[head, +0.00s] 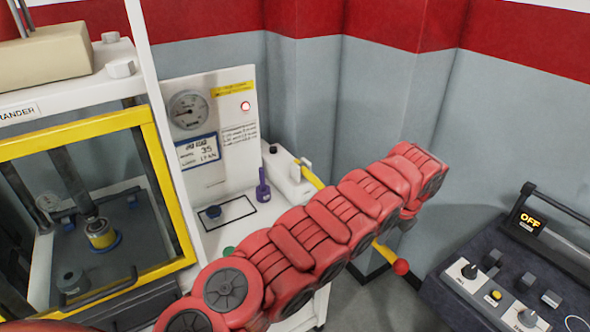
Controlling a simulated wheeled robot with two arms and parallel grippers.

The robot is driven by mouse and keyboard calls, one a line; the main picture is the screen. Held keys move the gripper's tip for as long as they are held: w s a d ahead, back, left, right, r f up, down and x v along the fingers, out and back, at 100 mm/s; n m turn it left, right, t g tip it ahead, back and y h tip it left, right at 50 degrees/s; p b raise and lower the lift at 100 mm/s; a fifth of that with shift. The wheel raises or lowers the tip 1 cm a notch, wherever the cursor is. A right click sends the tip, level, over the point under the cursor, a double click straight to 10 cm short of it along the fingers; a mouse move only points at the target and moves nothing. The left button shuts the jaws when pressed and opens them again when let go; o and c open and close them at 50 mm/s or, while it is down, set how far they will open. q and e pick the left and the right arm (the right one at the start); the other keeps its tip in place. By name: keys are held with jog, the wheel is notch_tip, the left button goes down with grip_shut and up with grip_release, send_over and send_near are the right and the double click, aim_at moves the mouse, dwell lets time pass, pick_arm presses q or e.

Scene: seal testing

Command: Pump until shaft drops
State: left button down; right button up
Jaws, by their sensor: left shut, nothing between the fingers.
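A yellow pump lever (389,255) with a red ball end runs from the white machine down to the right, its middle hidden behind my left arm. My left gripper (408,220) is mostly hidden at the far end of my red arm, above and beside the ball end; it is shut, and a gap shows between them. Behind the yellow-framed window, a grey vertical shaft (87,205) stands above a yellow-banded cylinder (101,235) on a blue ring. Whether they touch is unclear. My right gripper is not in view.
A pressure gauge (188,110) and a lit red lamp (245,106) are on the white panel. A purple-handled valve (262,189) stands below. A dark control box (465,250) reading OFF is at right. Open floor lies between it and the machine.

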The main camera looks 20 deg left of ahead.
pick_arm(q)
jog(key=shift+s+d+f+b, duration=0.1)
jog(key=shift+f+b, duration=0.45)
jog(key=shift+f, duration=1.3)
jog(key=w+a+p+v, duration=0.1)
jog(key=p+v, duration=0.4)
jog(key=v, duration=0.8)
jog(key=shift+w+a+r, duration=0.45)
jog(key=shift+a, duration=0.45)
jog(key=w+a+p+v, duration=0.1)
jog(key=p+v, duration=0.2)
jog(key=v, duration=0.4)
send_over(383, 246)
jog(key=s+d, duration=0.2)
jog(key=d, duration=0.1)
jog(key=shift+w+a+r, duration=0.15)
jog(key=shift+r, duration=0.1)
